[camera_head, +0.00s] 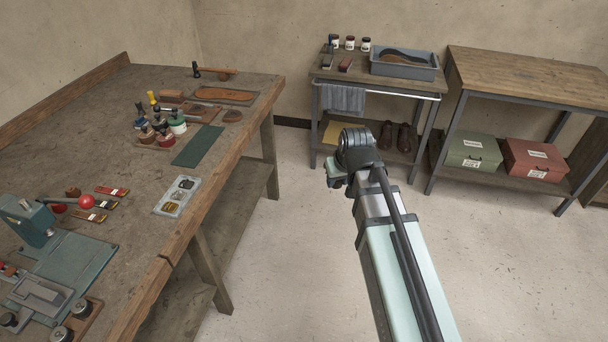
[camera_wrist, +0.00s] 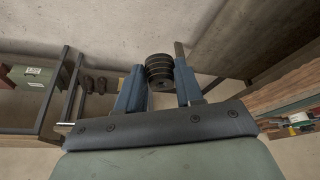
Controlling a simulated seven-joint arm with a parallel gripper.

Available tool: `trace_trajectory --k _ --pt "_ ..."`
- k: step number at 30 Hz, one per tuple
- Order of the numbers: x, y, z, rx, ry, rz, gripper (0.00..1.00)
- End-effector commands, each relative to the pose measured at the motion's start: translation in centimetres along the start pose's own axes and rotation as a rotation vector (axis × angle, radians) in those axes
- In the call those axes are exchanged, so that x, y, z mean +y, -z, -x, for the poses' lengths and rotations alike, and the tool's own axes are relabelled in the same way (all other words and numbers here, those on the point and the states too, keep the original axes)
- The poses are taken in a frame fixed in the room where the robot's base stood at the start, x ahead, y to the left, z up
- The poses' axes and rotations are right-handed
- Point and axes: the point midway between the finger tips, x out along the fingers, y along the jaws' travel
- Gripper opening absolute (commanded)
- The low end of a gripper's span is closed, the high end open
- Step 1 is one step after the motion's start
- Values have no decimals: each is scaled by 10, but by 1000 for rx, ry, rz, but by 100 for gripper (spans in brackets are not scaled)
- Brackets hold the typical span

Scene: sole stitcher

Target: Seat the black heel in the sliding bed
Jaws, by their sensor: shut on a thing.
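My gripper (camera_wrist: 160,75) is shut on a black, ribbed, stacked piece, the black heel (camera_wrist: 159,70), which sits between its blue fingers in the wrist view. In the head view the end of my arm (camera_head: 352,160) is over the floor, right of the bench and well away from the stitcher; its fingers and the heel cannot be made out there. The teal stitcher (camera_head: 28,220) stands at the bench's lower left, by a red ball knob. A grey framed block (camera_head: 40,293), which looks like the sliding bed, lies on its teal base plate (camera_head: 85,255).
The wooden bench (camera_head: 130,235) also holds a grey tray (camera_head: 158,208) with small parts, brushes, a green mat (camera_head: 198,146), bottles and leather pieces. A small side table (camera_head: 345,75) and a shelf table (camera_head: 520,70) stand at the back. Floor between is clear.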

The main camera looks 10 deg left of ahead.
Motion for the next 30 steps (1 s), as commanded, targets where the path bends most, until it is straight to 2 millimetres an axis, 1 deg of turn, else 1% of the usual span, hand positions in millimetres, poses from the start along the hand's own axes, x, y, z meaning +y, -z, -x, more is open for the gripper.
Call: trace_trajectory --k 1,3,15,21,24,30 --pt "16 -8 2 0 -10 -25 7" --pt "37 -16 4 0 -23 -56 7" --pt "148 -61 17 1 -96 -232 7" --pt "200 -84 25 1 -131 -316 7" --pt "218 -93 28 1 -144 -347 7" --pt "242 -106 33 1 -161 -389 7"
